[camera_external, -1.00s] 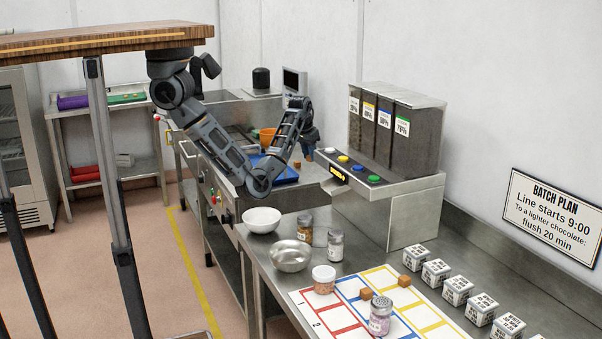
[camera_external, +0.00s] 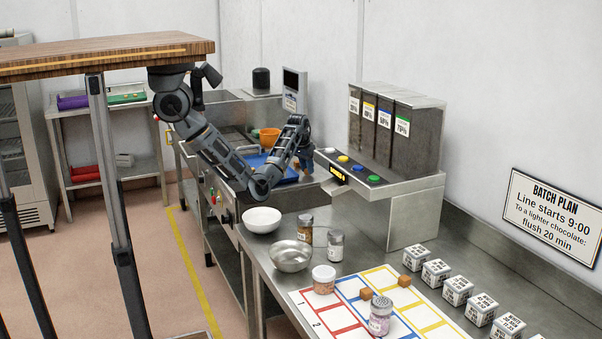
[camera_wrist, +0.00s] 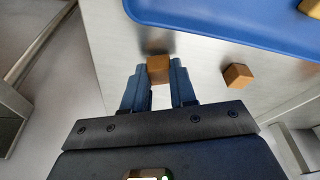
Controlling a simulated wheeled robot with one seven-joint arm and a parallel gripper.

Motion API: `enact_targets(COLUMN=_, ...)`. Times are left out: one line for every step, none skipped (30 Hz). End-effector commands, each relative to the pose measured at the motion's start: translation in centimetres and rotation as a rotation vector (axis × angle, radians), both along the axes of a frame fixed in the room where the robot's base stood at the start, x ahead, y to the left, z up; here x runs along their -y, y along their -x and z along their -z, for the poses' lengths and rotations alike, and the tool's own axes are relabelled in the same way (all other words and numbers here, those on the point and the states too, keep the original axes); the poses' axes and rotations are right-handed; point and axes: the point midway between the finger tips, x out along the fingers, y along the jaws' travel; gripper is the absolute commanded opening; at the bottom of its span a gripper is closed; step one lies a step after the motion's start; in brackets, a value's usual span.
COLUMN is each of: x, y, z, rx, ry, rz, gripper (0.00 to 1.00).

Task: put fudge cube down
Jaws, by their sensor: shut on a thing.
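My gripper (camera_wrist: 158,82) is shut on a brown fudge cube (camera_wrist: 158,68), held between its two fingertips in the wrist view. The held cube appears over bare metal just outside the blue tray (camera_wrist: 200,25); I cannot tell whether it touches the surface. A second brown cube (camera_wrist: 237,75) lies on the metal to the right, apart from my gripper. In the external view my gripper (camera_external: 304,160) is beside the blue tray (camera_external: 254,160) at the far part of the counter, and the held cube is not clearly visible there.
An orange container (camera_external: 269,136) stands behind the tray. The dispenser (camera_external: 400,200) is to the right. A white bowl (camera_external: 262,220), a metal bowl (camera_external: 290,256) and jars stand nearer. Two brown cubes (camera_external: 366,294) (camera_external: 404,280) are on or by the coloured grid mat (camera_external: 330,320).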

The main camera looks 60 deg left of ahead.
Motion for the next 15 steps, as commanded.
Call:
enact_targets(x=0.04, y=-0.01, z=0.27, rx=0.001, ry=-0.001, rz=0.001, gripper=0.0)
enact_targets(x=0.03, y=-0.02, z=0.33, rx=0.001, ry=-0.001, rz=0.001, gripper=0.0)
enact_targets(x=0.02, y=-0.03, z=0.33, rx=0.002, ry=-0.001, rz=0.0, gripper=0.0)
enact_targets(x=0.02, y=-0.03, z=0.32, rx=0.002, ry=-0.001, rz=0.0, gripper=0.0)
enact_targets(x=0.01, y=-0.02, z=0.32, rx=0.002, ry=-0.001, rz=0.0, gripper=0.0)
enact_targets(x=0.01, y=-0.02, z=0.31, rx=0.002, ry=-0.001, rz=0.0, gripper=0.0)
enact_targets(x=0.01, y=-0.02, z=0.31, rx=0.002, ry=-0.001, rz=0.0, gripper=0.0)
enact_targets(x=0.01, y=-0.01, z=0.33, rx=0.001, ry=0.0, rz=0.0, gripper=0.0)
enact_targets(x=0.0, y=-0.01, z=0.4, rx=0.001, ry=-0.001, rz=0.0, gripper=0.0)
enact_targets(x=-0.01, y=0.01, z=0.48, rx=0.001, ry=-0.001, rz=0.0, gripper=0.0)
enact_targets(x=-0.01, y=0.01, z=0.57, rx=0.0, ry=-0.001, rz=0.0, gripper=0.0)
enact_targets(x=-0.01, y=0.02, z=0.65, rx=0.0, ry=-0.001, rz=0.0, gripper=0.27)
enact_targets(x=-0.01, y=0.0, z=0.61, rx=0.001, ry=-0.001, rz=0.0, gripper=0.3)
enact_targets(x=0.0, y=0.0, z=0.6, rx=0.001, ry=-0.001, rz=0.0, gripper=0.33)
enact_targets(x=0.0, y=0.0, z=0.59, rx=0.001, ry=-0.001, rz=0.0, gripper=0.37)
